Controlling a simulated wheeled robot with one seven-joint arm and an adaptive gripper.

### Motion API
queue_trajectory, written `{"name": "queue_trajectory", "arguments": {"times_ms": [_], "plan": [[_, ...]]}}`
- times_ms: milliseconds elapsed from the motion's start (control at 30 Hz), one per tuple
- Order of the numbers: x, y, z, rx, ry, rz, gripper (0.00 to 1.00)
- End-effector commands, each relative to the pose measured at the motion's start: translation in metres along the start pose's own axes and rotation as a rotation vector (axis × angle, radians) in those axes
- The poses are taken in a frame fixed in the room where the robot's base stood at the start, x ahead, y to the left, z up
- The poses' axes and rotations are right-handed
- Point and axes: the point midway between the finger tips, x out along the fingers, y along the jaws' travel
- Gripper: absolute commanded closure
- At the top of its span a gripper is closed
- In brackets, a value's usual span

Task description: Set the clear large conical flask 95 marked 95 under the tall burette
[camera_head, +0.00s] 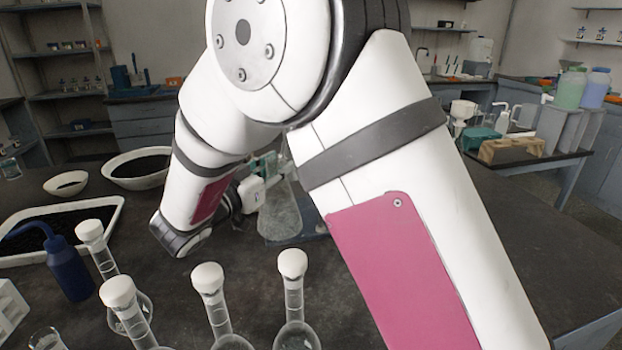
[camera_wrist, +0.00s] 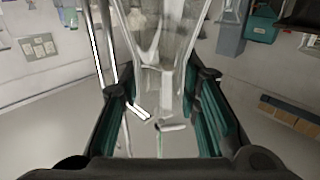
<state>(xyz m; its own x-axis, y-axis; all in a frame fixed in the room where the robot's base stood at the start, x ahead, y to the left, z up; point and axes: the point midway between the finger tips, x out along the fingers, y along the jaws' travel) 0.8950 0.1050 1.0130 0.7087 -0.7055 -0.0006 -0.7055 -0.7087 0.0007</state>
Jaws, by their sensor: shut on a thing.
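The clear conical flask (camera_head: 281,212) is upright just beyond my forearm in the head view, its upper part partly covered by my arm. Its number cannot be read. In the wrist view the clear glass (camera_wrist: 163,45) fills the space between the teal finger pads. My gripper (camera_wrist: 160,88) is shut on it. In the head view the gripper is mostly hidden behind my arm. Bright upright rods (camera_wrist: 100,50) stand left of the flask in the wrist view. I cannot tell whether one is the tall burette. Whether the flask base touches the table is unclear.
Several white-stoppered volumetric flasks (camera_head: 292,265) stand at the table's front. A blue wash bottle (camera_head: 69,268), a white tray (camera_head: 113,208) of dark grains and bowls (camera_head: 140,154) are at left. The dark table is clear at right.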

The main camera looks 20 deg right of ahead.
Motion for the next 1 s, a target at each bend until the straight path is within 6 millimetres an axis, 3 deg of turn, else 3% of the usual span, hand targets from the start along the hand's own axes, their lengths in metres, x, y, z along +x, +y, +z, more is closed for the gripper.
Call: {"name": "queue_trajectory", "arguments": {"times_ms": [100, 500, 1000], "plan": [[0.030, 0.001, 0.000, 0.002, 0.002, 0.006, 1.00], [0.117, 0.001, 0.000, 0.002, 0.002, 0.004, 1.00], [0.149, 0.000, 0.006, -0.001, 0.000, 0.001, 1.00]]}}
